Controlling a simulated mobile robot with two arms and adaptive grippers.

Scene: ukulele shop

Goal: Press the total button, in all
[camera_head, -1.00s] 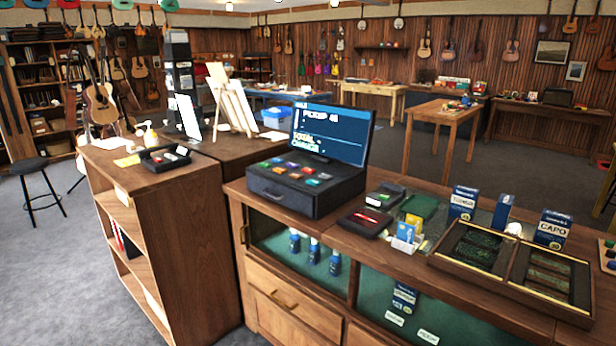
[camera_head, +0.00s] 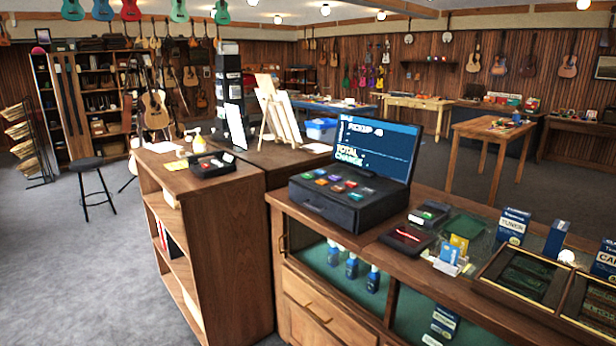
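The cash register (camera_head: 345,205) stands on the wooden and glass counter (camera_head: 400,262). It is a dark box with several coloured buttons (camera_head: 338,184) on its sloping top. The labels on the buttons are too small to read, so I cannot tell which one is total. Its lit screen (camera_head: 376,148) stands upright behind the buttons and shows a pickup line, with TOTAL and CHANGE below it. Neither of my grippers is in view.
A card reader (camera_head: 405,238), cards in a small holder (camera_head: 452,250) and blue boxes (camera_head: 513,226) stand right of the register. A wooden shelf unit (camera_head: 225,215) stands left of the counter. Grey floor (camera_head: 75,265) is open at the left, with a black stool (camera_head: 88,165).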

